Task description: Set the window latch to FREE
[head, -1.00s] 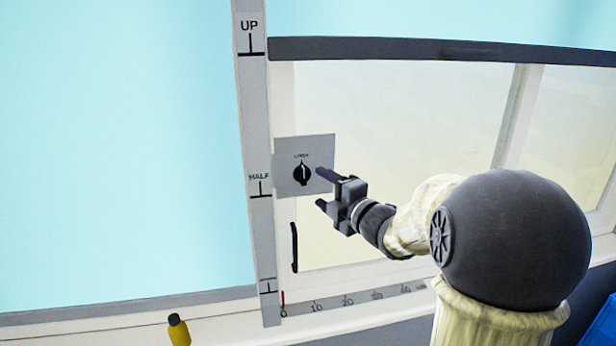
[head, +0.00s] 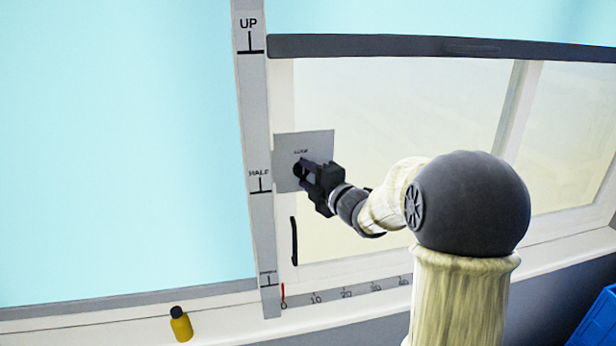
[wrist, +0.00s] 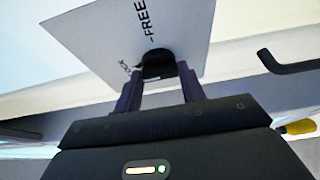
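The window latch is a dark round knob (wrist: 158,64) on a square grey plate (head: 290,150) by the window's left frame. The plate also shows in the wrist view (wrist: 105,42), with FREE and a tick mark readable and a second, partly legible label at lower left. In the head view the knob is mostly hidden by my gripper (head: 306,173). In the wrist view my gripper's fingers (wrist: 158,78) stand on either side of the knob, apart, with narrow gaps seeming to show. The knob's pointer is not visible now.
A grey upright strip (head: 257,120) marked UP and HALF runs left of the plate. A dark handle (head: 294,241) sits below the plate. A yellow bottle (head: 181,325) stands on the sill. A blue crate (head: 598,322) is at lower right.

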